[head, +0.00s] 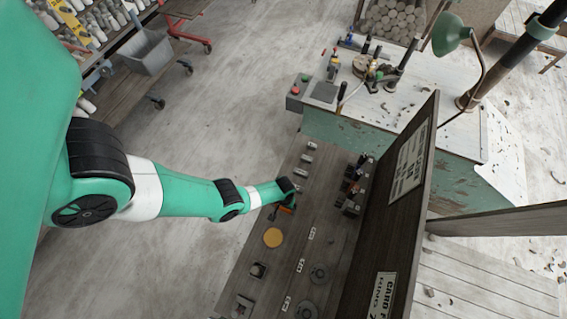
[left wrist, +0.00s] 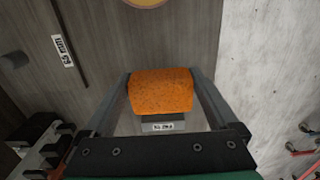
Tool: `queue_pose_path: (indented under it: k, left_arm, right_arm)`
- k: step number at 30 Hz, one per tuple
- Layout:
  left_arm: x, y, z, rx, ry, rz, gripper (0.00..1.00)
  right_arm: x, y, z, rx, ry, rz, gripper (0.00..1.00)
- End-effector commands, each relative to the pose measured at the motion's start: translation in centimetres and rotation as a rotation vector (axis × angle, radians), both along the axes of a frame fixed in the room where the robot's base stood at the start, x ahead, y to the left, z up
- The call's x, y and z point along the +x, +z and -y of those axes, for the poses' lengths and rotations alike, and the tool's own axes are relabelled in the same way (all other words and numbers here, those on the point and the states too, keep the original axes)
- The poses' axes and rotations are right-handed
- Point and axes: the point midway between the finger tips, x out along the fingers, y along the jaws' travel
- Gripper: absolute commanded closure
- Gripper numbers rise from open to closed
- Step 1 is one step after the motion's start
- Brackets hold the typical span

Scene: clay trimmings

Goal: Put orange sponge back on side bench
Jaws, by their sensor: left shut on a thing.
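The orange sponge (left wrist: 161,91) sits between the two fingers of my left gripper (left wrist: 160,85) in the left wrist view, with a finger against each side. In the head view my left gripper (head: 284,208) is over the dark wooden side bench (head: 262,230), and only a small orange part of the sponge (head: 288,209) shows beside it. The bench's wood also shows in the left wrist view (left wrist: 110,50). I cannot tell whether the sponge touches the bench. My right gripper is not in view.
A round yellow disc (head: 273,237) lies on the bench close to my left gripper. Several metal pieces and dark tools stand along the bench. A dark upright board (head: 392,200) borders its right side. A green-sided worktable (head: 400,130) stands beyond. Open floor (head: 190,150) lies left.

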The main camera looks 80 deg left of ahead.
Motion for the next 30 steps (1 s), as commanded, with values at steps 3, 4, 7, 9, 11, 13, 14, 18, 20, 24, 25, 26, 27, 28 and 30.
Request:
queue_pose_path:
  k: [3, 4, 7, 9, 11, 13, 14, 18, 20, 24, 25, 26, 27, 28, 30]
  left_arm:
    - [0.0, -0.1, 0.2, 0.000, 0.000, 0.001, 0.52]
    - [0.0, -0.2, 0.2, 0.000, 0.000, 0.001, 0.52]
    - [-0.1, -1.2, 0.8, 0.001, -0.002, 0.001, 0.52]
    - [0.0, -2.6, 1.0, 0.000, 0.000, 0.001, 0.52]
    - [0.0, -3.8, 1.0, 0.000, 0.000, 0.001, 0.52]
    - [0.0, -4.4, 1.0, 0.000, 0.000, 0.001, 0.52]
    - [0.0, -4.5, 1.0, 0.000, 0.000, 0.001, 0.52]
    - [0.0, -4.0, 0.9, 0.000, 0.000, 0.001, 0.52]
    - [0.0, -4.0, 0.9, 0.000, 0.000, 0.001, 0.52]
    - [0.0, -4.5, 0.9, 0.000, 0.000, 0.001, 0.52]
    - [0.0, -4.5, 0.9, 0.000, 0.000, 0.001, 0.05]
    - [0.0, -4.4, 0.9, 0.000, 0.000, 0.001, 0.00]
    - [-0.1, -4.3, 0.9, 0.000, 0.000, 0.001, 0.00]
    - [-0.1, -4.3, 0.9, 0.000, 0.000, 0.001, 0.00]
    - [-0.1, -4.3, 0.9, 0.001, 0.000, 0.001, 0.00]
  right_arm:
    - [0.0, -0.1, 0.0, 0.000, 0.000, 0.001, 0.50]
    - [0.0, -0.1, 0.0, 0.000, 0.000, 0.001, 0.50]
    - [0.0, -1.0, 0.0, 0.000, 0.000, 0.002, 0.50]
    - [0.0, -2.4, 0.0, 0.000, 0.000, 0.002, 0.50]
    - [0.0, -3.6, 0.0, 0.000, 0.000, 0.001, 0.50]
    - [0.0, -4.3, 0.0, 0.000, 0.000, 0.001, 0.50]
    - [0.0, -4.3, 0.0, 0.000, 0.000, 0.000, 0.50]
    - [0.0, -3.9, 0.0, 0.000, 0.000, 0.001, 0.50]
    - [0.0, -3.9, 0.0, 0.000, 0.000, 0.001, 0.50]
    - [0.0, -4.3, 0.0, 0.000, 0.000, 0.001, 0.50]
    - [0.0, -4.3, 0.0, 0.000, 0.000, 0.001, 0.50]
    - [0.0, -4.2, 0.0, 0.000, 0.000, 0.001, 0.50]
    - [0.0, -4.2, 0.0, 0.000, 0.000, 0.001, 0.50]
    - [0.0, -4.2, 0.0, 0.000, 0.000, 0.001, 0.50]
    - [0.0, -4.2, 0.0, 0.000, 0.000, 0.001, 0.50]
